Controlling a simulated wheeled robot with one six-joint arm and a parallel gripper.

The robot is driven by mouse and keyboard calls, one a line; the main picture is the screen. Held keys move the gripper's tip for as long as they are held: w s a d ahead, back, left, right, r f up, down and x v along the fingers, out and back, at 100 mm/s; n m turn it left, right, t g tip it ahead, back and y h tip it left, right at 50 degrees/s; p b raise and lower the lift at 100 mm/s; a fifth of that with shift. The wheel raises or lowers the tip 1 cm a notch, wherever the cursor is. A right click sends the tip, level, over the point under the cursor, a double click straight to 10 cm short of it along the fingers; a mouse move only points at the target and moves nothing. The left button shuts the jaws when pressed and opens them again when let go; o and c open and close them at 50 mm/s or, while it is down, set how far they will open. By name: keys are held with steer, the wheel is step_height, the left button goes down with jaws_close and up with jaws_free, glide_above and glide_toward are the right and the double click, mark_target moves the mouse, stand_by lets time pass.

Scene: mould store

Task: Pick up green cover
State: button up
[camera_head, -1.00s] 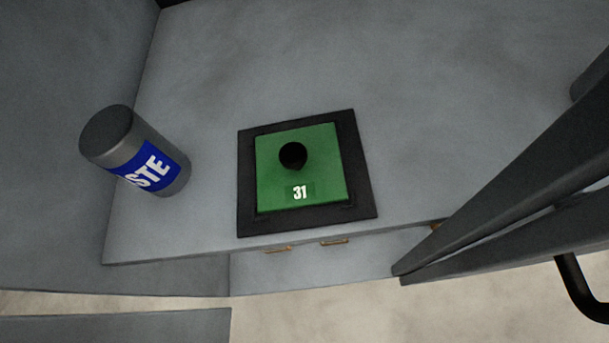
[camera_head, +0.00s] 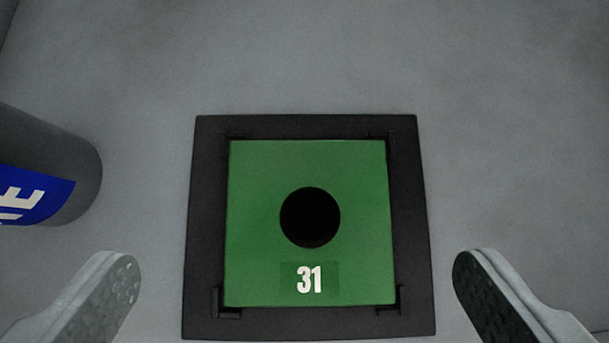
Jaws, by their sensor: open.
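The green cover (camera_head: 257,187) is a square plate with a round black knob (camera_head: 310,217) in its middle and the white number 31 below the knob. It sits in a black square frame (camera_head: 306,127) on the grey surface. My gripper (camera_head: 297,290) is open and empty, with one finger at the lower left and one at the lower right of the picture. The cover and its frame show between the fingers, and neither finger touches them. How high the fingers are above the cover is hard to tell.
The grey surface (camera_head: 330,60) is bare behind and to the right of the frame.

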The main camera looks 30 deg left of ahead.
mark_target(311, 216)
steer(key=shift+d+x, duration=0.15)
steer(key=shift+x, duration=1.4)
steer(key=shift+d+x, duration=0.1)
steer(key=shift+x, duration=1.5)
steer(key=shift+c, duration=0.2)
steer(key=c, duration=0.9)
steer(key=shift+r, duration=0.15)
